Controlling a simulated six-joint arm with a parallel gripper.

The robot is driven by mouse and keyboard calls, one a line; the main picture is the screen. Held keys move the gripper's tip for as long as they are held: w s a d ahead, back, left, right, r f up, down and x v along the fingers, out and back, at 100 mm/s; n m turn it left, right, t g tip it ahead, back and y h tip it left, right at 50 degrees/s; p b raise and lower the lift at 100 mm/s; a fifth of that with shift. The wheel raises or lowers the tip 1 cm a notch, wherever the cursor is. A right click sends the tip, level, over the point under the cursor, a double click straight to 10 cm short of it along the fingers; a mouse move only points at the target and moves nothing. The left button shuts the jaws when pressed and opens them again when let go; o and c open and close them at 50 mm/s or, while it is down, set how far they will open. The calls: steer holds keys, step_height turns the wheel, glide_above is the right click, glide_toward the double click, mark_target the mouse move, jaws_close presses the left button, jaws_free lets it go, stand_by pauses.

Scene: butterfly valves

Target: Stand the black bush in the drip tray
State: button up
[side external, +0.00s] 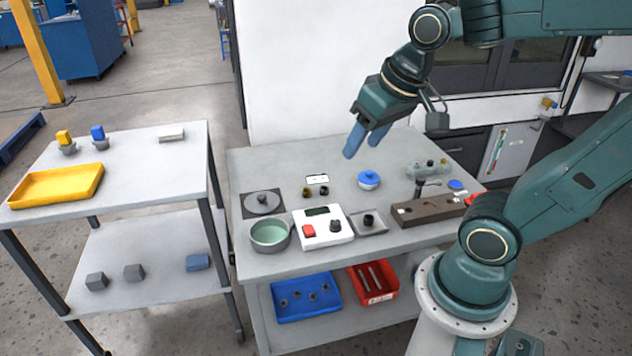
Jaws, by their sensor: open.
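A small black ring-like part (368,220), which looks like the black bush, stands upright in the shallow grey square tray (376,231), which looks like the drip tray, on the middle bench. Another small black part (323,191) stands farther back, beside a brownish one (308,192); I cannot tell for certain which is the bush. My gripper (366,144) is open and empty, with blue fingers pointing down and left. It is high above the back of the bench, apart from all the parts.
A white device (322,226) with a red button and black knob adjoins the tray's left. A green-lined bowl (270,236) and a grey lidded disc (262,203) are further left. A brown block (428,208) lies right. A blue-topped pot (369,180) stands behind.

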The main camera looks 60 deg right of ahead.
steer(key=s+a+n, duration=0.2)
steer(key=s, duration=0.1)
steer(key=s+r+n, duration=0.1)
steer(key=shift+s+a+t+y, duration=0.3)
steer(key=shift+a+t, duration=0.1)
